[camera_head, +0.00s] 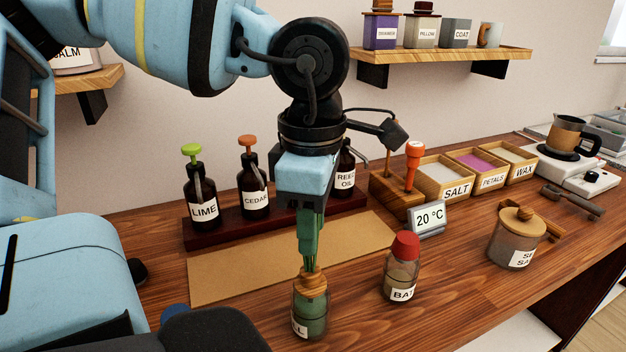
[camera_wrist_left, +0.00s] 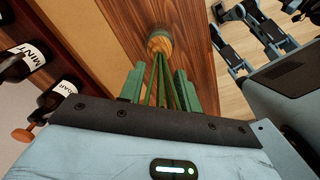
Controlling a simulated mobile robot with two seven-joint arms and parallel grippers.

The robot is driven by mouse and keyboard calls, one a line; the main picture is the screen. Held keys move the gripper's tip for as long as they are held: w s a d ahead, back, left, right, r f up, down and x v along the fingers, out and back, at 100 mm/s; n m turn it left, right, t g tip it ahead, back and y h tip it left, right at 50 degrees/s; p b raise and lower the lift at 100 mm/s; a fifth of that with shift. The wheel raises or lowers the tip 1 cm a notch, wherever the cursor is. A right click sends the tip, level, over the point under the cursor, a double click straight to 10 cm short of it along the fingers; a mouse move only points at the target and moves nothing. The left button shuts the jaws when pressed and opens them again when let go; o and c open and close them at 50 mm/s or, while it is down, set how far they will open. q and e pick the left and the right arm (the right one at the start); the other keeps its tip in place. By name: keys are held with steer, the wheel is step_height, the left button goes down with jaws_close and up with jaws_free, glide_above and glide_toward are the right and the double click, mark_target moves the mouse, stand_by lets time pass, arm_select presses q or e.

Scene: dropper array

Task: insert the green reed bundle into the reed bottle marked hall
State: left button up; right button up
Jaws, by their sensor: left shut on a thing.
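My left gripper (camera_head: 308,245) points straight down and is shut on the green reed bundle (camera_wrist_left: 164,82), a spread of thin green sticks between its green fingers. The reed bottle (camera_head: 311,318) stands upright directly below, a small glass jar with a wooden collar and a label of which "LL" shows. In the left wrist view its round wooden collar (camera_wrist_left: 160,41) is at the far end of the reeds. The lower reed ends meet the collar in both views; how deep they sit in its opening I cannot tell. My right gripper is not clearly in view.
A bottle with a red cap, marked "BAT" (camera_head: 401,270), stands right of the reed bottle. A tan mat (camera_head: 225,277) lies behind. Dark pump bottles (camera_head: 202,200) stand on a rack at the back. A wooden-lidded jar (camera_head: 515,240) is farther right.

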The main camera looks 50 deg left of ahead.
arm_select(q)
steer(key=o, duration=1)
steer(key=shift+r, duration=3.9)
